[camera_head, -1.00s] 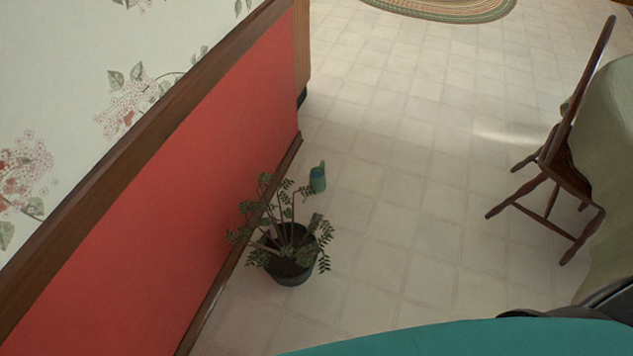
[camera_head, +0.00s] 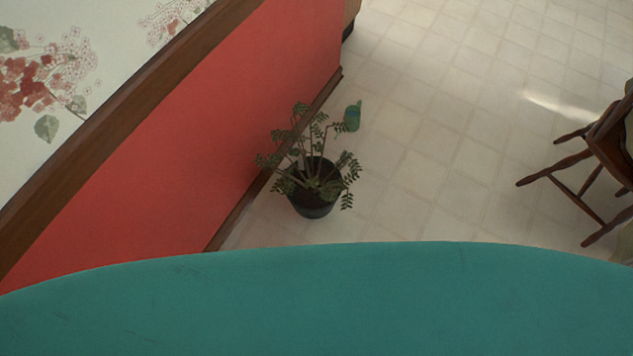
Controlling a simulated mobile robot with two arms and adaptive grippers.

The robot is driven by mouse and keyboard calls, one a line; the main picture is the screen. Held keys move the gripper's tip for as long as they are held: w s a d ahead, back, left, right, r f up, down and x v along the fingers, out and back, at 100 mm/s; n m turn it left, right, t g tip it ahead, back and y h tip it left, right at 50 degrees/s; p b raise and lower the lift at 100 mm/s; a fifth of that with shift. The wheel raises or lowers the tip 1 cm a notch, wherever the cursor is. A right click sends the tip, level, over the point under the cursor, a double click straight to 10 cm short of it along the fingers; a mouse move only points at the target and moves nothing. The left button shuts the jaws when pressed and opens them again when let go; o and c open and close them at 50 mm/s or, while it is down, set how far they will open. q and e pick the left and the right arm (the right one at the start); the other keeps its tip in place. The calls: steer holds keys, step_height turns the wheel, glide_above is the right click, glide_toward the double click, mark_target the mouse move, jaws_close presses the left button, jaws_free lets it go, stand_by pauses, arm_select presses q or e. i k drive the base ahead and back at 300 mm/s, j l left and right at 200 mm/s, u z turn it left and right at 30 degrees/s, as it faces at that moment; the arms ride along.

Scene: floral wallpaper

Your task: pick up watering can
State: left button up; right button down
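The watering can (camera_head: 352,117) is small and blue-green. It stands on the tiled floor just behind and to the right of a potted plant, near the foot of the red wall. It is small in the view, and I cannot make out its handle clearly. Neither my left nor my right gripper is in view.
The leafy plant in a dark pot (camera_head: 312,207) stands beside the red wall (camera_head: 215,130). A large teal surface (camera_head: 330,300) with a curved edge fills the bottom. A wooden chair (camera_head: 612,140) is at the right. The tiled floor (camera_head: 450,130) between is clear.

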mark_target(352, 113)
steer(key=i+l+u, duration=0.15)
steer(key=l+u, duration=0.2)
steer(key=l, duration=0.2)
steer(key=i+l+u, duration=0.1)
steer(key=l+u, duration=0.3)
steer(key=l, duration=0.1)
